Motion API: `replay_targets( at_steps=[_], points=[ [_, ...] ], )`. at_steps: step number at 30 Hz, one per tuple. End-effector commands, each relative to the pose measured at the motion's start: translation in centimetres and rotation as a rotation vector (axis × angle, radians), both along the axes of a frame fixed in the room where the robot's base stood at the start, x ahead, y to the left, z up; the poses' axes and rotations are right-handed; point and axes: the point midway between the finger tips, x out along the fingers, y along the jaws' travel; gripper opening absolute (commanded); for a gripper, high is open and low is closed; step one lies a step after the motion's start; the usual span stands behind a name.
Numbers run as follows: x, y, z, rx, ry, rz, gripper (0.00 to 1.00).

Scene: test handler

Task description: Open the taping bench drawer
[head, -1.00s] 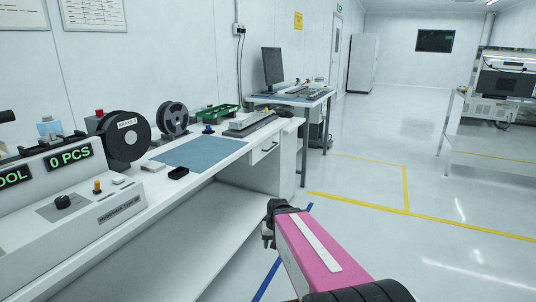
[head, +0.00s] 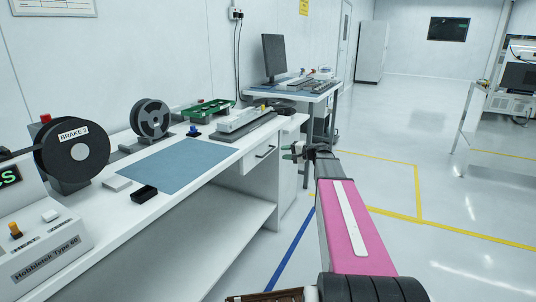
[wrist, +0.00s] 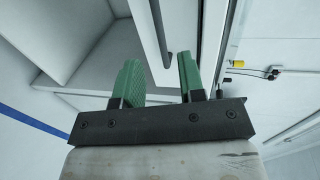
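The taping bench drawer (head: 258,160) is a white front under the right end of the bench top, and it looks shut. Its dark bar handle (head: 265,152) runs across the front; in the wrist view the handle (wrist: 160,36) lies ahead, between the lines of the two fingers. My gripper (head: 290,153) is just right of the drawer front in the head view. In the wrist view its green fingers (wrist: 158,82) are apart with nothing between them. The fingertips appear short of the handle.
The white bench top (head: 110,214) carries a blue mat (head: 180,165), reels, a green tray (head: 207,108) and a grey fixture (head: 245,125). An open shelf (head: 215,240) lies below. A second desk with a monitor (head: 274,58) stands behind.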

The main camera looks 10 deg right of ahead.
Motion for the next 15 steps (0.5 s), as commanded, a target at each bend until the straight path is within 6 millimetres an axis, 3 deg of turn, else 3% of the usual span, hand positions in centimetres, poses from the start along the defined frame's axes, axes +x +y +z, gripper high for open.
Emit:
replay_targets(
  at_steps=[15],
  points=[
    [4.9, 6.7, -1.8, -0.004, 0.002, 0.002, 0.37]
  ],
)
